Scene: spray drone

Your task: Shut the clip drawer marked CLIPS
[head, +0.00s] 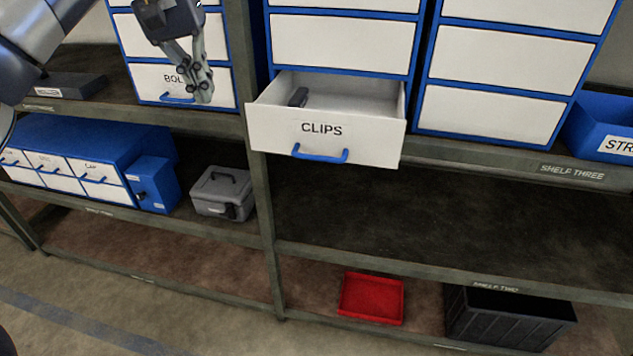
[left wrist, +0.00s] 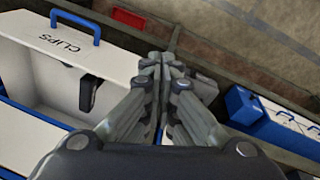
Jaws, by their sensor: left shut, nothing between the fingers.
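The clip drawer marked CLIPS (head: 322,132) is white with a blue handle (head: 320,155) and stands pulled out of its blue cabinet on the upper shelf. A small dark clip (head: 298,97) lies inside it near the left wall. In the left wrist view the drawer (left wrist: 72,50) shows at upper left with its handle, and the dark piece (left wrist: 89,93) inside. My left gripper (head: 203,92) is shut and empty, left of the drawer, in front of the BOLTS-type drawer whose label it partly covers. In the left wrist view its fingertips (left wrist: 166,62) are together, apart from the drawer. My right gripper is not in view.
A shelf post (head: 258,200) stands just left of and below the drawer. A blue STR-marked bin (head: 600,125) is at right. A grey case (head: 222,193), a red tray (head: 371,298) and a black crate (head: 508,318) sit lower. The space before the drawer looks clear.

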